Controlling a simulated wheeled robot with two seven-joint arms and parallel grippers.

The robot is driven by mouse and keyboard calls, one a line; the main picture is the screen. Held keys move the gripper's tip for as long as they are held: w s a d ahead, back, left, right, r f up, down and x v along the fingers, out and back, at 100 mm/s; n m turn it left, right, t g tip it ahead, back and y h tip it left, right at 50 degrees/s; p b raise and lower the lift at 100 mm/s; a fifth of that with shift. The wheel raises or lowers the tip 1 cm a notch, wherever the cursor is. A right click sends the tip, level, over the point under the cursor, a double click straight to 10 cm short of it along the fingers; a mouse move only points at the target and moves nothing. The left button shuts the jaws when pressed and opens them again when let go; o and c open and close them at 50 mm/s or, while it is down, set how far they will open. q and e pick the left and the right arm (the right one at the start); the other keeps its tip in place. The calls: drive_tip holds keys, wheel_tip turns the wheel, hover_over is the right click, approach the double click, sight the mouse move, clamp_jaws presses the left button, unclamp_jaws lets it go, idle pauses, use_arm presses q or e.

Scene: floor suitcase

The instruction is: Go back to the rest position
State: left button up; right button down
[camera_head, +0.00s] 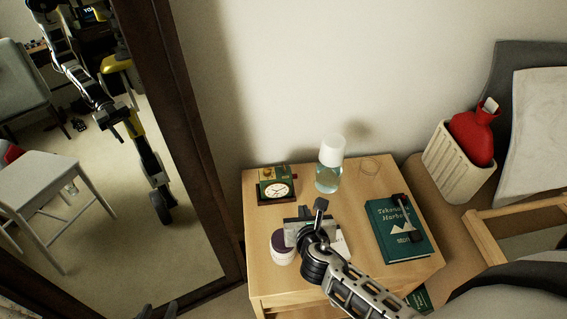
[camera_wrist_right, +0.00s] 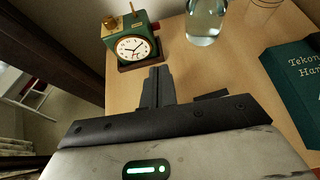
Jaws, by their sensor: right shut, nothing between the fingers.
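My right gripper (camera_head: 320,207) is over the wooden nightstand (camera_head: 262,225), between a green desk clock (camera_head: 277,189) and a dark green book (camera_head: 398,230). In the right wrist view its fingers (camera_wrist_right: 157,85) are together with nothing between them, pointing toward the clock (camera_wrist_right: 132,46). The tips of my left gripper (camera_head: 158,311) barely show at the bottom left edge of the head view, too little to tell whether it is open.
A clear bottle with a white cap (camera_head: 330,165) stands behind my right gripper. A jar with a purple lid (camera_head: 284,249) is close to its left. A mirror (camera_head: 175,180) is at left; a cream bin (camera_head: 450,165) holds a red bottle (camera_head: 473,137).

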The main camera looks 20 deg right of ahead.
drive_tip(key=s+r+m+g+y, duration=0.2)
drive_tip(key=s+r+m+g, duration=0.3)
drive_tip(key=s+m, duration=0.7)
drive_tip(key=s+r+m+g+y, duration=0.25)
drive_tip(key=s+r+m, duration=0.45)
drive_tip(key=m, duration=1.2)
drive_tip(key=w+a+f+n+t+y, duration=0.1)
drive_tip(key=w+a+f+t+y, duration=0.1)
drive_tip(key=w+a+f+t, duration=0.4)
drive_tip(key=shift+w+a+f, duration=0.2)
drive_tip(key=shift+w+f, duration=0.05)
drive_tip(key=shift+f, duration=0.6)
